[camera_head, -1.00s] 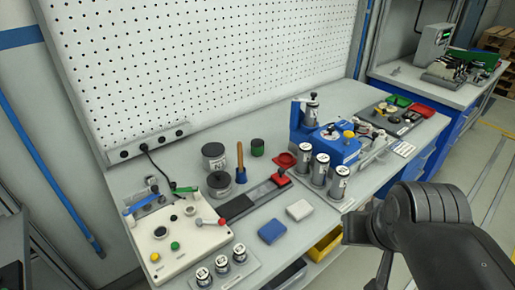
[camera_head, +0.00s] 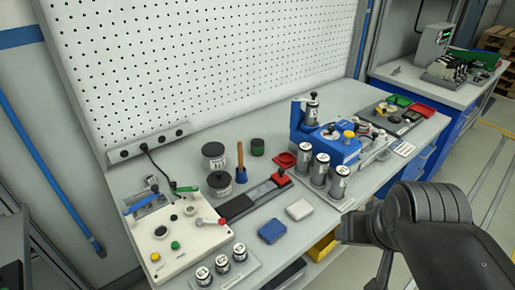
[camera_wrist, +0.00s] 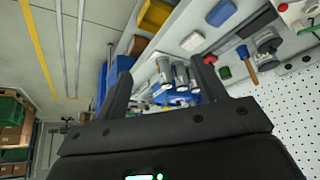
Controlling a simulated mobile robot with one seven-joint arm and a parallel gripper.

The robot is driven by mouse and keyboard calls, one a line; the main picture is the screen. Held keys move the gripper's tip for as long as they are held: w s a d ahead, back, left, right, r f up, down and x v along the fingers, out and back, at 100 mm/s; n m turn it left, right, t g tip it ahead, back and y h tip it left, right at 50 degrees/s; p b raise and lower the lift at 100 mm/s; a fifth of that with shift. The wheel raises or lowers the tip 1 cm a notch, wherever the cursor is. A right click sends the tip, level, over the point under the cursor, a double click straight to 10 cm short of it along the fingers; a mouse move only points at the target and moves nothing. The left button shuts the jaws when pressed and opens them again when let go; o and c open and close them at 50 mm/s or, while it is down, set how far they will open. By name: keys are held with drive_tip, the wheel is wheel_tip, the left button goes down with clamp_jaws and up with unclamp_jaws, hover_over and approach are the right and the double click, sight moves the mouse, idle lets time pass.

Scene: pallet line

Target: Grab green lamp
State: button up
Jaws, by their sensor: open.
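No thing is plainly marked as the green lamp. A small green button or lamp (camera_head: 175,245) sits on the pale control box (camera_head: 196,244) at the bench's left front, beside a yellow one (camera_head: 155,257). A short dark green cylinder (camera_head: 257,147) stands farther back on the bench; a green cylinder also shows in the wrist view (camera_wrist: 225,72). My gripper (camera_wrist: 160,68) is open and empty in the wrist view, its two black fingers apart above the bench. In the head view only my arm shows at the right; the fingers are out of sight.
A blue fixture (camera_head: 337,146) with several silver cylinders stands mid-bench. Grey jars (camera_head: 214,157), a wooden-handled tool (camera_head: 240,162), blue (camera_head: 272,231) and white (camera_head: 299,210) blocks lie nearby. A white pegboard (camera_head: 200,70) rises behind. A yellow bin (camera_head: 325,246) hangs below the front edge.

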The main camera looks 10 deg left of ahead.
drive_tip(key=shift+o, duration=0.9)
